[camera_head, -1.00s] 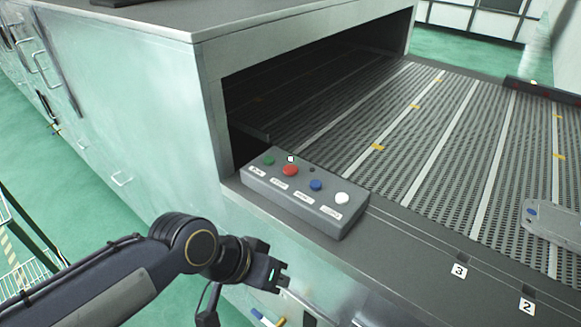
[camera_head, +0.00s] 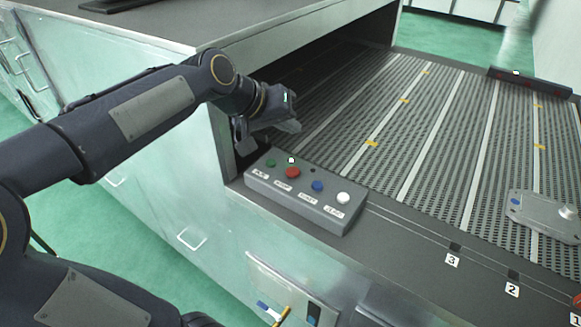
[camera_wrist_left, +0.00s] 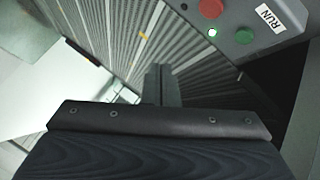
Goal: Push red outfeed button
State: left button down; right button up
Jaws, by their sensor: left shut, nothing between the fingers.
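A grey control box (camera_head: 305,203) sits on the ledge at the mouth of the conveyor. On it is a red button (camera_head: 292,173), between a green button (camera_head: 271,163) and a blue button (camera_head: 317,186), with a white button (camera_head: 343,198) at the right end. My left gripper (camera_head: 291,126) is above and behind the box, over the conveyor mouth, apart from the buttons. In the left wrist view its fingers (camera_wrist_left: 161,84) are shut and empty. There the red button (camera_wrist_left: 211,8) and green button (camera_wrist_left: 244,37) show at the top right.
The slatted conveyor (camera_head: 440,125) runs right from the machine opening, whose edge is close to my left gripper. A metal casting (camera_head: 545,213) lies on the conveyor at the right. Numbered marks line the ledge. Space above the box is free.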

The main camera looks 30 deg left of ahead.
aim_at(289, 173)
pick_arm(q)
jog(key=shift+f, duration=0.15)
notch_tip(289, 173, down, 9)
jog(key=b, duration=0.7)
jog(key=shift+r, duration=0.2)
dwell(1.7)
jog(key=shift+f+b, duration=0.4)
jog(key=shift+b, duration=0.2)
jog(key=shift+f+b, duration=0.45)
jog(key=shift+f, duration=0.05)
dwell(0.3)
jog(key=shift+r, duration=0.1)
jog(key=shift+r+p, duration=0.7)
jog(key=shift+r, duration=0.1)
